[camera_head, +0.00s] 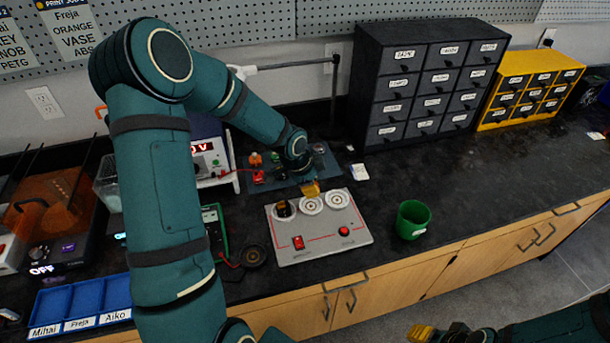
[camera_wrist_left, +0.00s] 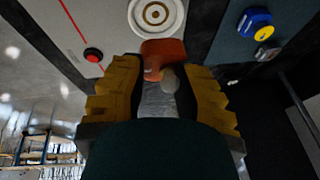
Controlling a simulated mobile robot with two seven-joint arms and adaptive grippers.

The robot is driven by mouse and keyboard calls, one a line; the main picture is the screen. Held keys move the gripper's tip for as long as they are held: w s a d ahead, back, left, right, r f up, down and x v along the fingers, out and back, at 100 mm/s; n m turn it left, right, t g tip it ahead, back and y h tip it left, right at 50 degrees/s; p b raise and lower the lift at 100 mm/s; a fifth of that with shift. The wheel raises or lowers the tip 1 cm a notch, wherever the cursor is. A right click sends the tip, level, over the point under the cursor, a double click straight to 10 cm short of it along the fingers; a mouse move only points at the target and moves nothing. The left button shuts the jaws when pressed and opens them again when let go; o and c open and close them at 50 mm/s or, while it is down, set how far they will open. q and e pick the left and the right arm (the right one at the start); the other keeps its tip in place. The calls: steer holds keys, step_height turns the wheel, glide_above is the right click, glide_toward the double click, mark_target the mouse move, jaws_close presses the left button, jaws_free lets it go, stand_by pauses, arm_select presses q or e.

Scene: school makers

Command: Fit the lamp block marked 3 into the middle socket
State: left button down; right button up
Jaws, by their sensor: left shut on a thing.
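The grey socket board (camera_head: 320,240) lies on the dark bench with three round white sockets in a row. A dark and amber block (camera_head: 284,209) sits at the left socket. The middle socket (camera_head: 311,205) and the right socket (camera_head: 338,199) look empty. My left gripper (camera_head: 311,188) is above the board's back edge, by the middle socket in the head view. In the wrist view its yellow fingers are shut on an orange-topped lamp block (camera_wrist_left: 163,50); its number is not readable. One white socket (camera_wrist_left: 157,14) shows beyond it. My right gripper (camera_head: 440,333) is at the lower right edge, partly cut off.
A dark mat (camera_head: 290,182) behind the board holds several small coloured parts. A green cup (camera_head: 411,220) stands right of the board. A green meter (camera_head: 215,230) is on the left. Drawer cabinets (camera_head: 425,85) stand at the back.

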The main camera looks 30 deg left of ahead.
mark_target(315, 206)
arm_select(q)
steer(key=shift+w+f+b, duration=0.1)
steer(key=shift+f+b, duration=0.95)
steer(key=shift+f, duration=0.25)
steer(key=shift+f+b, duration=1.35)
steer(key=shift+f, duration=0.2)
steer(key=shift+f+b, duration=0.35)
steer(key=shift+f, duration=0.25)
steer(key=c, duration=1.1)
jaws_free()
steer(key=p+v, duration=0.3)
steer(key=shift+r, duration=0.35)
steer(key=d+p+v, duration=0.1)
steer(key=p+v, duration=0.6)
steer(key=shift+s+a+r, duration=0.2)
steer(key=shift+s+a, duration=0.05)
steer(key=shift+a, duration=0.25)
